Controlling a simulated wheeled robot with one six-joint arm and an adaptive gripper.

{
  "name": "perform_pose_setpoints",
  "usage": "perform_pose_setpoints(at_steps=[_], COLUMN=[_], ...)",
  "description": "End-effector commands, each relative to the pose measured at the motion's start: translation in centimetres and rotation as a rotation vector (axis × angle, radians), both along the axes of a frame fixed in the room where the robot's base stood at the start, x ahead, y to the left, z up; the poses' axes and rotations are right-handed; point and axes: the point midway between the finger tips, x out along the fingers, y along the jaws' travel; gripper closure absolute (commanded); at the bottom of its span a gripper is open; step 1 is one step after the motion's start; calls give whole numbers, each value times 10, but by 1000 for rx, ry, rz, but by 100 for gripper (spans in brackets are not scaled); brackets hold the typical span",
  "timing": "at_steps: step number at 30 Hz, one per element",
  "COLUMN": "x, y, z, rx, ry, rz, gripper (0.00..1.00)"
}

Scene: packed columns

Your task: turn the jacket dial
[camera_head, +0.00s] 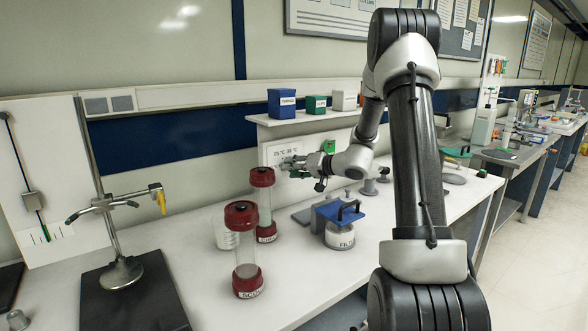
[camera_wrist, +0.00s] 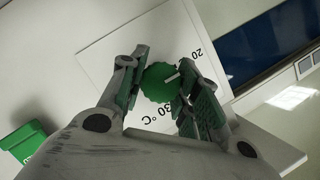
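The jacket dial is a round green knob with a scalloped edge and a white pointer mark (camera_wrist: 157,83). It sits on a white panel (camera_wrist: 112,52) printed with temperature figures; part of this panel also shows in the head view (camera_head: 284,151). In the wrist view my gripper (camera_wrist: 162,66) is open, with one finger on each side of the knob. The right finger overlaps part of the scale, and I cannot tell whether either pad touches the knob. In the head view my gripper (camera_head: 286,164) is at the panel, and the knob cannot be made out there.
A shelf (camera_head: 300,117) with small boxes is above. A clamp stand (camera_head: 120,270) is at left.

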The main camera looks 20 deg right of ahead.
Motion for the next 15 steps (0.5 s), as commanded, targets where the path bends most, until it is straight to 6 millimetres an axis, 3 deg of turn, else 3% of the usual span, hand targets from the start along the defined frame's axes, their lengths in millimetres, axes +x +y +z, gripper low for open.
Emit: perform_pose_setpoints(at_steps=[15], x=[0], y=[-1], z=[-2], rx=[122], ry=[27], rz=[-2], gripper=[92])
